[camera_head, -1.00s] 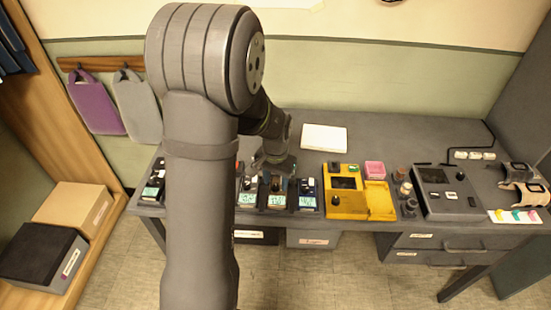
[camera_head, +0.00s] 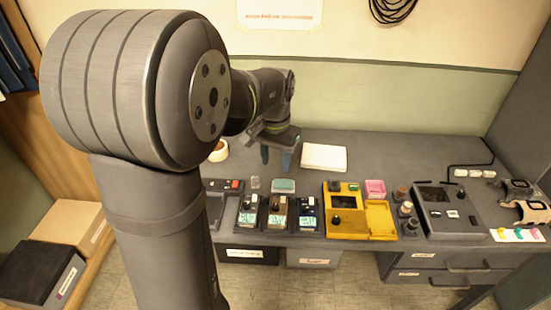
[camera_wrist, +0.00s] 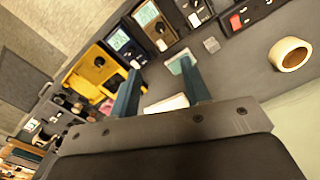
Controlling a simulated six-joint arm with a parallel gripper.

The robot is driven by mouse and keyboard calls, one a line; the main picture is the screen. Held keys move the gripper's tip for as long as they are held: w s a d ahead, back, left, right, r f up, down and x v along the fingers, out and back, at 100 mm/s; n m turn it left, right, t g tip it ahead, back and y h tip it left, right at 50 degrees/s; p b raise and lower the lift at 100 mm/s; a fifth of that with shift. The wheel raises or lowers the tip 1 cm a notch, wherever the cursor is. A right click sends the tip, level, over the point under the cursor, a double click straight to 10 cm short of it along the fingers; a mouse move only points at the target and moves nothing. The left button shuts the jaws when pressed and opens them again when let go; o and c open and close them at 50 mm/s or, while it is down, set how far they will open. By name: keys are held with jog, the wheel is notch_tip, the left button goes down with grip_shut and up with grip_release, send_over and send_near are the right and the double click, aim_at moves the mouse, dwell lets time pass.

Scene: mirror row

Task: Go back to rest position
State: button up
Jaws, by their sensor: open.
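My gripper (camera_head: 276,156) is raised above the back of the grey desk (camera_head: 385,165), left of a white pad (camera_head: 324,157). In the wrist view my gripper (camera_wrist: 160,88) shows two blue fingers spread wide apart with nothing held between them. The fingers appear clear of the desk and of every object. My arm fills much of the left of the head view and hides part of the desk's left end.
Several small meters (camera_head: 277,212) with lit screens line the front edge. Right of them are a yellow case (camera_head: 346,222), a pink box (camera_head: 375,188) and a dark console (camera_head: 447,208). A tape roll (camera_wrist: 290,54) lies on the desk. The back middle is mostly clear.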

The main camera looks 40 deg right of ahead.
aim_at(275, 206)
jog(key=shift+f, duration=0.1)
dwell(0.4)
notch_tip(275, 206, down, 17)
jog(key=shift+f, duration=0.2)
dwell(0.4)
jog(key=shift+r, duration=0.1)
